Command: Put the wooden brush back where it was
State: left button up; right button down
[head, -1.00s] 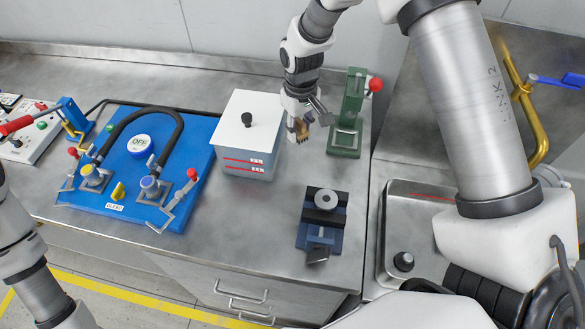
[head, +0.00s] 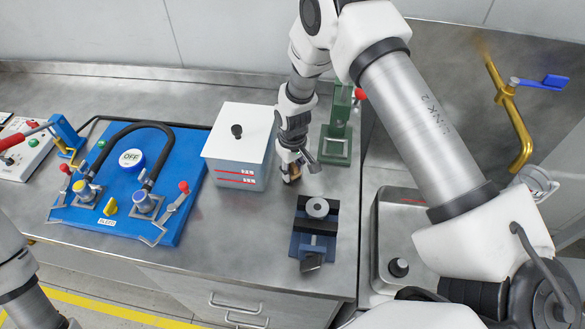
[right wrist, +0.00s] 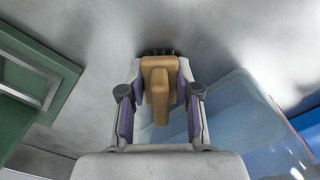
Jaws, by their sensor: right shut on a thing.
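My right gripper (head: 293,167) is shut on the wooden brush (head: 291,175), between the white box and the green press, above the steel bench. In the right wrist view the brush (right wrist: 158,85) is a tan wooden block with a handle, held between the two fingers of my gripper (right wrist: 159,98); dark bristles show at its far end. Whether the brush touches the bench I cannot tell. Only part of my left arm shows at the lower left of the head view; its gripper is out of the picture.
A white lidded box (head: 240,143) stands left of the brush, the green press (head: 337,140) right of it. A blue vise (head: 313,240) is in front. Bare bench lies left of the vise.

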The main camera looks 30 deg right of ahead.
jog(key=shift+f, duration=0.15)
jog(key=c, duration=0.8)
grip_release()
notch_tip(320, 180, up, 12)
jog(key=b, duration=0.3)
jog(key=shift+f, duration=0.25)
jog(key=shift+r, duration=0.45)
